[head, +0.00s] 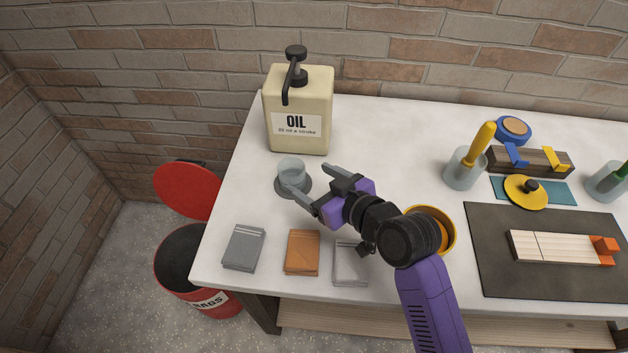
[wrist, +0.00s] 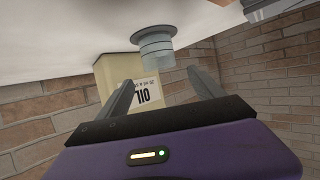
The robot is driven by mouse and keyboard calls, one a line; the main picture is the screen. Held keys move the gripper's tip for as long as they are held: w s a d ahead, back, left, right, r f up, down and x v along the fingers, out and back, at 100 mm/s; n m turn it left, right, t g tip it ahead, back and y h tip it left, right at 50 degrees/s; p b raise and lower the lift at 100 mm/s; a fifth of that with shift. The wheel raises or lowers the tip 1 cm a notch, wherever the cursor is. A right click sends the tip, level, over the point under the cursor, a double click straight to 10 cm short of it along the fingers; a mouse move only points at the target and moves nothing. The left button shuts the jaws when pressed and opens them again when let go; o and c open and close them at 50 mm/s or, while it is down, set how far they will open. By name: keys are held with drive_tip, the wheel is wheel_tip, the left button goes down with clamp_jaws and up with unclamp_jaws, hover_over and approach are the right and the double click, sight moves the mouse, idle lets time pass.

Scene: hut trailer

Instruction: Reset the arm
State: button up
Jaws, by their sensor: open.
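My gripper (head: 306,180) is open over the left part of the white workbench, with its purple body and grey fingers pointing left. In the wrist view, which is upside down, both fingers of my gripper (wrist: 160,78) are spread apart with nothing held. The cup (wrist: 157,48) shows beyond them, with the cream oil jug (wrist: 115,72) behind.
The oil jug (head: 300,110) with a black pump stands behind the cup. Grey (head: 244,248), orange (head: 302,252) and clear (head: 350,263) packets lie along the front edge. A yellow bowl (head: 440,228) sits partly behind my arm. A red bin (head: 208,300) stands left of the bench.

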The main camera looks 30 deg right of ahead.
idle(0.4)
drive_tip(key=s+d+r+m+t+h, duration=0.4)
drive_tip(key=s+r, duration=0.1)
drive_tip(key=s+a+f+n+g+y, duration=0.1)
drive_tip(key=s+a, duration=0.1)
drive_tip(key=s, duration=1.2)
drive_tip(key=s+a+f+n+g, duration=0.1)
drive_tip(key=s+a, duration=0.2)
drive_tip(key=s, duration=1.2)
drive_tip(key=shift+a+g+y, duration=0.3)
drive_tip(key=shift+a+y, duration=0.05)
drive_tip(key=shift+y, duration=0.05)
